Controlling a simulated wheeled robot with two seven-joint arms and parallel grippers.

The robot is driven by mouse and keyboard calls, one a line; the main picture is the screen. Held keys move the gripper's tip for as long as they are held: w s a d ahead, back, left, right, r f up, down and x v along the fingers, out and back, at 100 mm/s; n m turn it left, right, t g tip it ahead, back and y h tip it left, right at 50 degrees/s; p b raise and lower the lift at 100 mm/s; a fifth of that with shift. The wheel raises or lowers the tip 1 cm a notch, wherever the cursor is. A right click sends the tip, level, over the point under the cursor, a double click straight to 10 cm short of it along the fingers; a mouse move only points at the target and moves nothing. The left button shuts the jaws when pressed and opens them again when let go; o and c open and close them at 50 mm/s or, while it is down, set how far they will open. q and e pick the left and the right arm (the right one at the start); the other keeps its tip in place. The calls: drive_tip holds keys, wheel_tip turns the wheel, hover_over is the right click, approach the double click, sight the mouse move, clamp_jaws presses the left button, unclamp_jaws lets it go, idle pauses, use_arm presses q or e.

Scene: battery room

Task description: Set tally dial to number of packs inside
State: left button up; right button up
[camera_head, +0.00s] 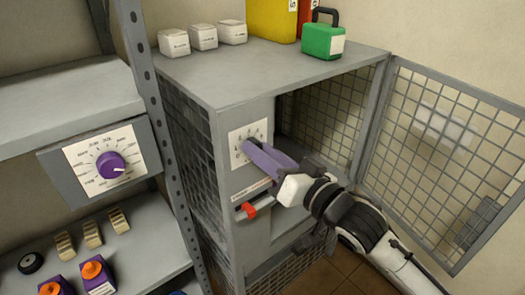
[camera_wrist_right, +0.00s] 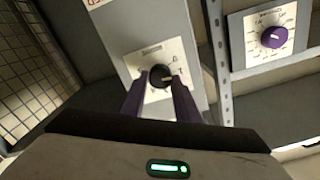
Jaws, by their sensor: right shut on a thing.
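The tally dial is a white numbered plate (camera_head: 236,135) on the front panel of the grey cabinet (camera_head: 222,84). In the right wrist view its black knob (camera_wrist_right: 160,75) shows, with a pale pointer mark toward the picture's right. My right gripper (camera_head: 252,148) has its purple fingers on either side of this knob and is shut on it. In the head view the fingers hide the knob and part of the numerals. The cabinet's mesh door (camera_head: 440,150) stands open to the right. The visible upper part of the interior shows no packs; the lower part is partly hidden by my arm.
A red-handled latch (camera_head: 256,206) sits below the dial. A shelf rack at left carries another dial with a purple knob (camera_head: 111,165) and several packs. White boxes (camera_head: 204,37) and a green padlock-shaped block (camera_head: 322,40) stand on the cabinet top.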

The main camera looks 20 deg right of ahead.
drive_tip(key=o, duration=1)
drive_tip(key=shift+o, duration=0.2)
drive_tip(key=b+v, duration=0.1)
drive_tip(key=v, duration=0.9)
drive_tip(key=shift+s, duration=0.15)
